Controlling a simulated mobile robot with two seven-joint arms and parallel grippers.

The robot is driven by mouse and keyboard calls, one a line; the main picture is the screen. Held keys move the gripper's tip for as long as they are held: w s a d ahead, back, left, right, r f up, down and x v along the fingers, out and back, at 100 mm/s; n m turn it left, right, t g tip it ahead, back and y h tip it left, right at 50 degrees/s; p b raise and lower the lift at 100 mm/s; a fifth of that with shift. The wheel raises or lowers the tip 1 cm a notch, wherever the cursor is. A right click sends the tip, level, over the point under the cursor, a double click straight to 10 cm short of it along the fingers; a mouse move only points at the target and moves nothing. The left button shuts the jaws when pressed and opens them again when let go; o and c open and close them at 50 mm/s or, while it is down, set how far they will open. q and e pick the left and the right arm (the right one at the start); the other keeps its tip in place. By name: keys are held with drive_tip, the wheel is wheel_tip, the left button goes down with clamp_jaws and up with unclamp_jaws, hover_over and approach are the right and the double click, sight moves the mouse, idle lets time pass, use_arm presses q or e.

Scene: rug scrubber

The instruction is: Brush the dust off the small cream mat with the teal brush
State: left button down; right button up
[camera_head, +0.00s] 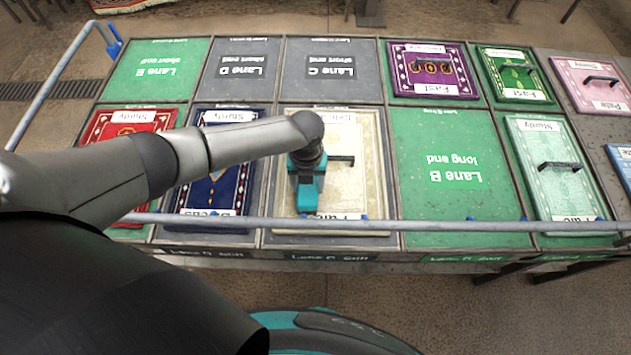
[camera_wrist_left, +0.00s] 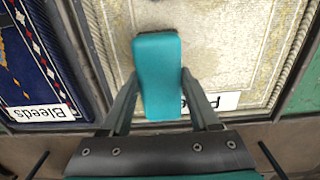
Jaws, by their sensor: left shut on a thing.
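The small cream mat (camera_head: 361,190) lies in the middle of the front row of lanes in the head view, partly hidden by my left arm. It also fills the upper part of the left wrist view (camera_wrist_left: 235,45). My left gripper (camera_wrist_left: 160,88) is shut on the teal brush (camera_wrist_left: 158,75), with one finger on each side of it. The brush (camera_head: 307,190) shows over the mat in the head view. Its dark bristles show at its far end, at or just above the mat; I cannot tell if they touch. My right gripper is not in view.
A dark handle (camera_head: 341,161) stands on the cream mat beside the brush. A blue mat (camera_head: 205,200) lies to the left and bare green Lane B (camera_head: 455,190) to the right. A grey rail (camera_head: 400,224) runs along the front edge.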

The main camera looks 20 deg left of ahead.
use_arm(q)
drive_tip(key=shift+s+a+p, duration=0.15)
drive_tip(key=shift+s+a, duration=0.1)
drive_tip(key=shift+a, duration=0.7)
drive_tip(key=shift+s+a+p, duration=0.15)
drive_tip(key=shift+s+a, duration=0.1)
drive_tip(key=shift+a, duration=0.7)
drive_tip(key=shift+w+d+f+b, duration=0.15)
drive_tip(key=shift+d+b, duration=0.15)
drive_tip(key=shift+d, duration=0.5)
drive_tip(key=shift+w+d+f+b, duration=0.15)
drive_tip(key=shift+d+b, duration=0.1)
drive_tip(key=shift+d, duration=0.5)
drive_tip(key=shift+w+d+b, duration=0.2)
drive_tip(key=shift+d, duration=0.75)
drive_tip(key=shift+w+d+b, duration=0.15)
drive_tip(key=shift+d, duration=0.75)
drive_tip(key=shift+a+r, duration=0.1)
wheel_tip(320, 180, up, 6)
drive_tip(key=p, duration=0.5)
drive_tip(key=shift+w+a+p, duration=0.15)
drive_tip(key=shift+w+p, duration=0.1)
drive_tip(key=shift+p, duration=0.15)
drive_tip(key=shift+r, duration=0.1)
